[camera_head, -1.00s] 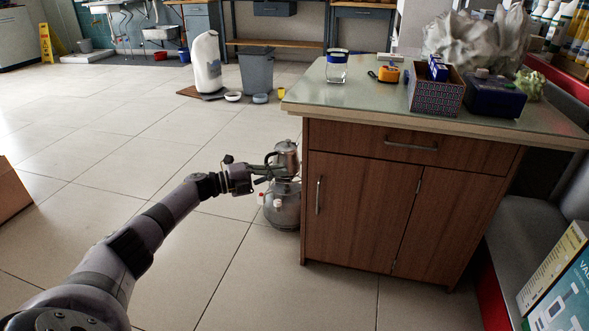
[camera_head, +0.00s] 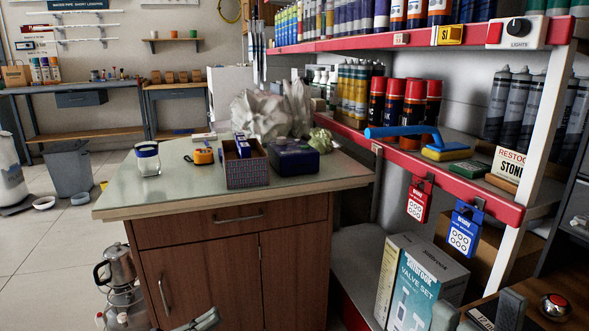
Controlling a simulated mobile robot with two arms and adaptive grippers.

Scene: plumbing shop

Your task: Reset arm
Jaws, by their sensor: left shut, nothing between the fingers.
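The tip of my left gripper (camera_head: 207,320) shows at the bottom edge, in front of the wooden cabinet (camera_head: 205,265). Its fingers are together and hold nothing; the rest of the arm is below the picture. A metal kettle (camera_head: 120,263) with a dark handle stands upright at lower left, above a rounded grey metal body (camera_head: 126,298) beside the cabinet. The kettle is well apart from the gripper tip.
The cabinet's worktop (camera_head: 120,198) carries a glass jar (camera_head: 147,160), an orange tape measure (camera_head: 203,156), a patterned box (camera_head: 247,170) and a dark blue box (camera_head: 293,157). Red-edged shelves (camera_head: 450,176) with cans and tubes fill the right. Open floor (camera_head: 50,255) lies at left.

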